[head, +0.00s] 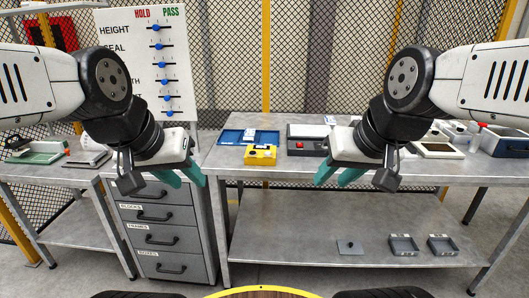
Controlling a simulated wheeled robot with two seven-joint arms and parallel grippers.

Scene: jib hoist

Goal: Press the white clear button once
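I cannot make out a white clear button for certain at this size. A yellow box (260,155) with small dark marks on its top sits near the front edge of the middle table. To its right is a grey device (308,131) with a dark front and a red button (299,145). My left gripper (183,176) is left of the yellow box, its teal fingers apart and empty. My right gripper (338,175) is right of the box and in front of the table edge, its teal fingers also apart and empty. Neither gripper touches the box or the device.
A blue tray (232,137) lies behind the yellow box. A board (118,50) with HOLD and PASS sliders stands at the left, above a drawer cabinet (165,240). The lower shelf (300,225) holds a flat plate (349,247) and two small grey trays (403,245).

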